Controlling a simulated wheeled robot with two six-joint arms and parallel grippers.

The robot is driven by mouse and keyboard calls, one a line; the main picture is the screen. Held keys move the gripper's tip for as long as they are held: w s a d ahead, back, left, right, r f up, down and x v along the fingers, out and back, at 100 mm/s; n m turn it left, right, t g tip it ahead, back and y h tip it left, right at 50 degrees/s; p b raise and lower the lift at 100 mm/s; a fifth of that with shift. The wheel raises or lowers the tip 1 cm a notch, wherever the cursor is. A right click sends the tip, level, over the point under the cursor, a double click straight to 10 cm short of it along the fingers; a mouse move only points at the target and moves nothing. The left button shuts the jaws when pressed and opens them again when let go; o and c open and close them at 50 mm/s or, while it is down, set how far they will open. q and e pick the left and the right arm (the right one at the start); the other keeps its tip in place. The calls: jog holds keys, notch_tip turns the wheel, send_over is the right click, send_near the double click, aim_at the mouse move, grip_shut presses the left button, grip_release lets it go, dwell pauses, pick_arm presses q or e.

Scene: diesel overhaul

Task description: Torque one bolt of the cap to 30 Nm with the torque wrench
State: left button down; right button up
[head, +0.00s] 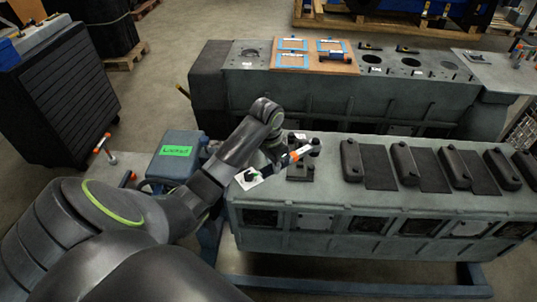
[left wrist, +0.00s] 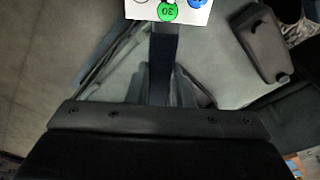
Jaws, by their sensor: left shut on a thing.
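My left gripper (head: 272,161) is over the left end of the near engine block and shut on the torque wrench (head: 293,159). In the left wrist view the wrench's dark bar (left wrist: 163,70) runs between the fingers. One end of the wrench is orange and white. The dark cap (head: 300,174) with upright bolts is beside and below the wrench. Whether the wrench touches a bolt cannot be told. My right gripper is not in view.
The near engine block (head: 400,207) carries several black covers (head: 405,165) to the right. A blue box (head: 178,152) with a green label stands at its left end. A second block (head: 330,95) with a wooden board (head: 340,67) stands behind. A black cabinet (head: 65,105) is at left.

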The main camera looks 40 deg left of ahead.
pick_arm(q)
jog(key=d+f+n, duration=0.4)
jog(key=d+f, duration=0.2)
jog(key=f, duration=0.1)
jog(key=shift+s+f+b, duration=0.15)
jog(key=shift+s+b, duration=0.25)
jog(key=c, duration=1.8)
grip_release()
jog(key=shift+a, duration=0.1)
grip_shut()
